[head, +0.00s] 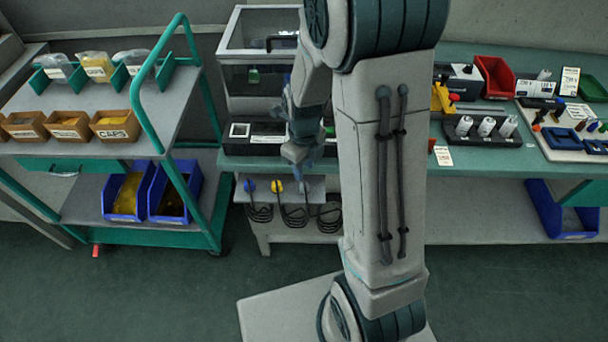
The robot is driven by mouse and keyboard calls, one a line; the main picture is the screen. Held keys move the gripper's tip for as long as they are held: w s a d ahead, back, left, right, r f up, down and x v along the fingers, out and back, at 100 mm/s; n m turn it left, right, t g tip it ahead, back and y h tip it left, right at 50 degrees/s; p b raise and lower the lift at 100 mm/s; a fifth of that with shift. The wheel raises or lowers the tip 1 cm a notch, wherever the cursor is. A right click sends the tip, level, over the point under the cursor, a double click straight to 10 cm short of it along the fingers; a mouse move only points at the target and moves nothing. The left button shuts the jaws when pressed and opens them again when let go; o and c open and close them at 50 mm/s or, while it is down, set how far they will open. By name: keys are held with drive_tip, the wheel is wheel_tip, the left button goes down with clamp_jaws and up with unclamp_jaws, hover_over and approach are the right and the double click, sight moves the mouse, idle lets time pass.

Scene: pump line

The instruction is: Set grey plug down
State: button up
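My gripper (298,158) points down at the front edge of the bench, left of my upright arm link. Its fingertips are small and dark here, so I cannot tell whether they are open or shut. Below the bench edge, a blue plug (249,186) and a yellow plug (277,186) sit on a pale panel, each above a coiled black cable. A third coiled cable (329,217) is at the right, partly behind my arm. The grey plug cannot be made out clearly; the area just under my gripper is small and dark.
A white-framed cabinet (262,32) stands on the bench behind my gripper. A teal-railed cart (150,85) with caps boxes and blue bins stands at the left. A red bin (495,76) and a black holder with white cylinders (481,140) are at the right.

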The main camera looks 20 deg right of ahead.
sight(304, 183)
drive_tip(key=s+r+n+t, duration=0.1)
drive_tip(key=s+r+n, duration=0.6)
drive_tip(key=n, duration=0.7)
drive_tip(key=s+r+n+t, duration=0.1)
drive_tip(key=s+r+n, duration=0.6)
drive_tip(key=r+n, duration=0.3)
drive_tip(key=shift+r+n+t, duration=0.3)
drive_tip(key=shift+n+t, duration=0.1)
drive_tip(key=shift+n, duration=1.9)
drive_tip(key=shift+w, duration=0.1)
